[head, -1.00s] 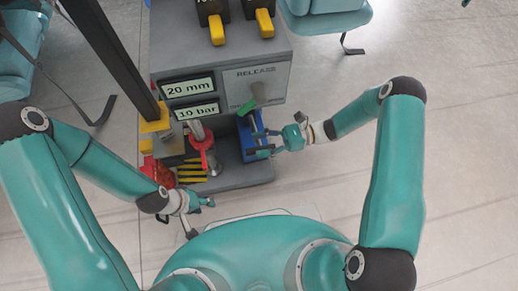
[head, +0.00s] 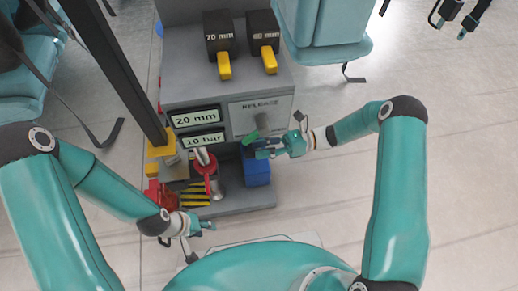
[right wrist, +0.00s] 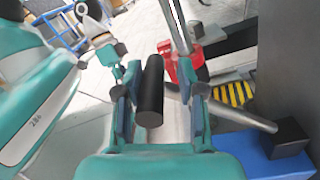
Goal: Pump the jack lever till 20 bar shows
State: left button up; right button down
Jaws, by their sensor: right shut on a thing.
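The gauge (head: 204,140) reads 10 bar, below a 20 mm display (head: 195,117) on the grey cabinet. The blue jack (head: 257,174) stands low at the cabinet's right front; its body also shows in the right wrist view (right wrist: 265,155). The jack lever's metal rod (right wrist: 245,117) leaves a black socket there and runs to a black grip (right wrist: 151,92). My right gripper (head: 268,147) is shut on that grip, which lies between its fingers in the right wrist view (right wrist: 158,100). My left gripper (head: 209,225) hangs away from the jack; its jaw opening is unclear.
A red-handled part (head: 208,168) and yellow-black stripes (head: 195,195) lie left of the jack. A black post (head: 120,70) rises at left. Floor at right is clear.

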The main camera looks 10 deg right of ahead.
jog(key=shift+c, duration=1.7)
grip_release()
jog(key=shift+w+d+f+t, duration=0.3)
jog(key=shift+w+f+t, duration=0.2)
jog(key=shift+w+f, duration=0.15)
jog(key=shift+o, duration=0.4)
jog(key=shift+r, duration=0.1)
jog(key=shift+a, duration=0.1)
jog(key=d, duration=1.2)
